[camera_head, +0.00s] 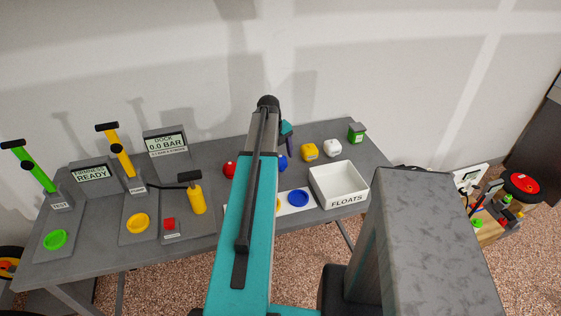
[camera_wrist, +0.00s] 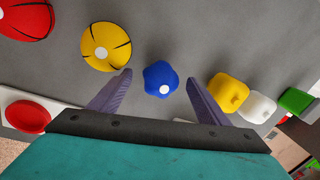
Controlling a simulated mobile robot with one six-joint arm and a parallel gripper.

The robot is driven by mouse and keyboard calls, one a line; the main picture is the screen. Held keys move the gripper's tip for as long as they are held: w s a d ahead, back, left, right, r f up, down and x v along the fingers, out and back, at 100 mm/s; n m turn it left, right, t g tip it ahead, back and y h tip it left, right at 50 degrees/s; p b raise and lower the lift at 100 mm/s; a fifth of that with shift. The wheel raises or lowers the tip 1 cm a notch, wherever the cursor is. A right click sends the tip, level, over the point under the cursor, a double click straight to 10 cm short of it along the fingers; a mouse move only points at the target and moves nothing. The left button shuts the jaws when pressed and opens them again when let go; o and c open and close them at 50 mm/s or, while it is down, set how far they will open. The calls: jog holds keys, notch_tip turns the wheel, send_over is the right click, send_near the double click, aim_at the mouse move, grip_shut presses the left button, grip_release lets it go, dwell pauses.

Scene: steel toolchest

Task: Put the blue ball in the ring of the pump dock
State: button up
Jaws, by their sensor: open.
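The blue ball (camera_wrist: 160,79) is a small, slightly lumpy ball with a white dot, on the grey table. In the head view my gripper (camera_head: 289,143) is partly hidden by my arm. The pump dock's yellow ring (camera_head: 139,223) lies at the left on a grey plate, in front of the PUMP label (camera_head: 138,189). No ball shows in it.
A red ball (camera_head: 229,169) and a yellow ball (camera_wrist: 105,48) lie left of the blue ball. Yellow (camera_head: 310,151), white (camera_head: 332,147) and green (camera_head: 356,131) blocks stand right. A white FLOATS tray (camera_head: 346,199) and blue disc (camera_head: 298,198) are in front. A yellow hand pump (camera_head: 197,198) stands left.

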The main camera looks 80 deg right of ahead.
jog(key=shift+f, duration=0.4)
jog(key=c, duration=1.3)
jog(key=shift+o, duration=0.2)
jog(key=shift+r, duration=0.15)
jog(key=shift+r+b, duration=0.7)
jog(key=shift+r, duration=0.7)
jog(key=shift+a+r, duration=0.2)
jog(key=a+b, duration=0.1)
jog(key=a, duration=0.3)
jog(key=a+b, duration=0.1)
jog(key=a, duration=0.4)
jog(key=a+r+b, duration=0.1)
jog(key=a, duration=0.3)
jog(key=shift+a+r, duration=0.1)
jog(key=shift+a, duration=0.05)
jog(key=shift+a+r+b, duration=0.15)
jog(key=shift+a+b, duration=0.25)
jog(key=shift+a, duration=0.75)
